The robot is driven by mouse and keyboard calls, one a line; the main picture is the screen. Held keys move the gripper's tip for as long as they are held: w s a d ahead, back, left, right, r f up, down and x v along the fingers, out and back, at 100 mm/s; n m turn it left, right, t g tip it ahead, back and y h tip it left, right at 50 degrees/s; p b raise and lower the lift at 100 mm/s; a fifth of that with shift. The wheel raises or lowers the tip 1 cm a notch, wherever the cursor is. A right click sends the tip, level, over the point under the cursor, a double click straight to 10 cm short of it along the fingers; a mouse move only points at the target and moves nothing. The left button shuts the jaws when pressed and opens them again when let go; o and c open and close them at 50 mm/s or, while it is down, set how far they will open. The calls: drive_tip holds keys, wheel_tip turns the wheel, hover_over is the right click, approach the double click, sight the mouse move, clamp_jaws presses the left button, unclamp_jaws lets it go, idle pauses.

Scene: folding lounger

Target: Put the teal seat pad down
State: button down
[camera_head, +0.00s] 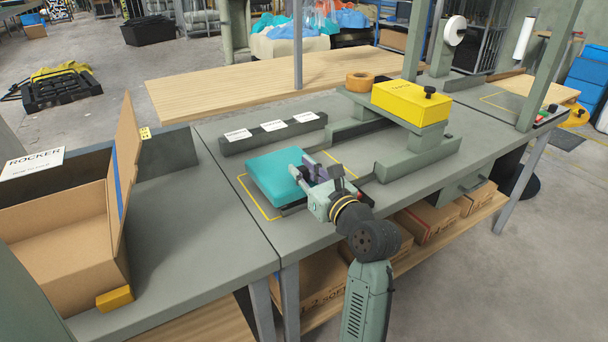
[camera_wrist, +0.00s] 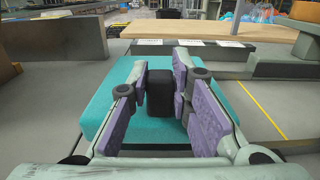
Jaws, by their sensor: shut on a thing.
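The teal seat pad (camera_head: 272,176) is a flat block at the middle of the grey-green workbench, over a yellow outlined area. It also fills the middle of the wrist view (camera_wrist: 100,112). My gripper (camera_head: 309,176) reaches over its right side. In the wrist view its purple-padded fingers (camera_wrist: 159,95) are shut on a black block-shaped grip (camera_wrist: 160,92) on top of the pad. The pad looks level. I cannot tell whether its underside touches the bench, since the underside is hidden.
An open cardboard box (camera_head: 60,225) stands on the left bench. A dark labelled rail (camera_head: 272,134) lies behind the pad. Bare bench (camera_head: 225,245) lies in front of the pad.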

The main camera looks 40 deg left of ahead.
sight(287, 166)
drive_tip(key=w+a, duration=0.2)
drive_tip(key=w, duration=0.1)
drive_tip(key=shift+f, duration=0.1)
drive_tip(key=shift+w+f+p, duration=0.1)
drive_tip(key=shift+f+p, duration=0.25)
drive_tip(key=shift+f, duration=1.4)
drive_tip(key=shift+f, duration=0.15)
drive_tip(key=c, duration=1.5)
unclamp_jaws()
drive_tip(key=shift+o, duration=0.2)
